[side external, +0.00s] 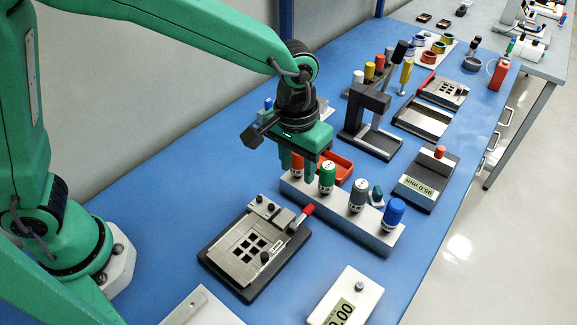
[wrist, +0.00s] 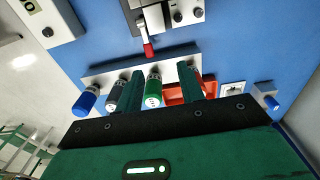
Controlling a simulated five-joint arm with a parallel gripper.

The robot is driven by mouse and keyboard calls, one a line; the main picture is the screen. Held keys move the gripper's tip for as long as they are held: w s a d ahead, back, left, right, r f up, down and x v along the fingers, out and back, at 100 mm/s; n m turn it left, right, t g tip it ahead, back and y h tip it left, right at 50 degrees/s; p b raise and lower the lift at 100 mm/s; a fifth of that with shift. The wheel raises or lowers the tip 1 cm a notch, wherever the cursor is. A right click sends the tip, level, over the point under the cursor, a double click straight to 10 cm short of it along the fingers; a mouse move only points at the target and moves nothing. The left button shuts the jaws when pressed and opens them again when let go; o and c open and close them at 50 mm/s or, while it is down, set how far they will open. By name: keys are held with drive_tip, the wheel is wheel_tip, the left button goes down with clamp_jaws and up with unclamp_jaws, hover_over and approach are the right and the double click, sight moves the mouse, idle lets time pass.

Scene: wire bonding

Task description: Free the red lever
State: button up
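The red lever (side external: 308,210) is a short red-tipped handle at the right side of a dark clamp fixture (side external: 256,246), which has a silver plate with square windows. In the wrist view the lever (wrist: 148,50) points toward the row of capped bottles. My gripper (side external: 297,163) hangs over the far end of the white bottle rack (side external: 342,216), beyond the lever and apart from it. The fingers partly hide the rack.
The rack holds green (side external: 327,175), grey (side external: 358,193) and blue-capped (side external: 393,214) bottles close to the lever. A red tray (side external: 335,166) lies behind. A white display box (side external: 345,300) stands in front. A black press (side external: 372,120) stands farther back. Blue bench surface is free left of the fixture.

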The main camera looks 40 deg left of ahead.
sight(306, 211)
drive_tip(key=d+f, duration=0.2)
drive_tip(key=shift+d+f, duration=0.25)
drive_tip(key=shift+d, duration=0.1)
drive_tip(key=shift+f, duration=3.9)
drive_tip(key=shift+s+r, duration=0.1)
clamp_jaws()
